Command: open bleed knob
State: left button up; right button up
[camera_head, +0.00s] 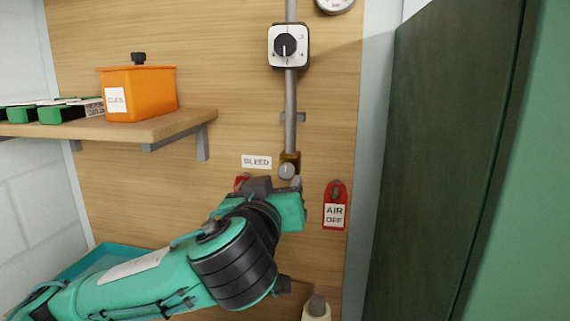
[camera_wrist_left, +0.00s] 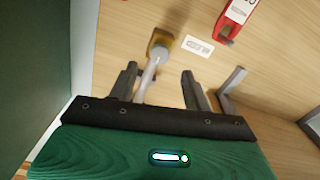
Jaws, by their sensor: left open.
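The bleed knob (camera_head: 287,171) is a small round grey knob on a brass block (camera_head: 291,157) at the lower end of a grey vertical pipe. A white BLEED label (camera_head: 257,161) is to its left on the wooden panel. My left gripper (camera_head: 279,187) is just below the knob in the head view, with its fingers spread. In the left wrist view, the knob (camera_wrist_left: 161,53) lies just beyond the open fingertips (camera_wrist_left: 160,71), roughly between them. Nothing is held. Whether a finger touches the knob cannot be told. My right gripper is not in view.
A red AIR OFF tag (camera_head: 335,205) hangs right of the knob; another red tag (camera_wrist_left: 231,22) is near the label. A dial box (camera_head: 288,46) sits higher on the pipe. A shelf (camera_head: 170,124) with an orange bin (camera_head: 137,94) is at left. A dark green panel (camera_head: 440,170) stands right.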

aim_at(285, 172)
pick_arm(q)
jog(key=w, duration=0.1)
jog(key=w+p, duration=0.1)
jog(key=w, duration=0.1)
jog(key=w+d+p, duration=0.1)
jog(key=w, duration=0.1)
jog(key=shift+w+r, duration=0.2)
jog(key=shift+w, duration=0.05)
jog(key=shift+w+d+f, duration=0.15)
jog(key=shift+w, duration=0.35)
jog(key=c, duration=1)
jog(key=shift+o, duration=0.2)
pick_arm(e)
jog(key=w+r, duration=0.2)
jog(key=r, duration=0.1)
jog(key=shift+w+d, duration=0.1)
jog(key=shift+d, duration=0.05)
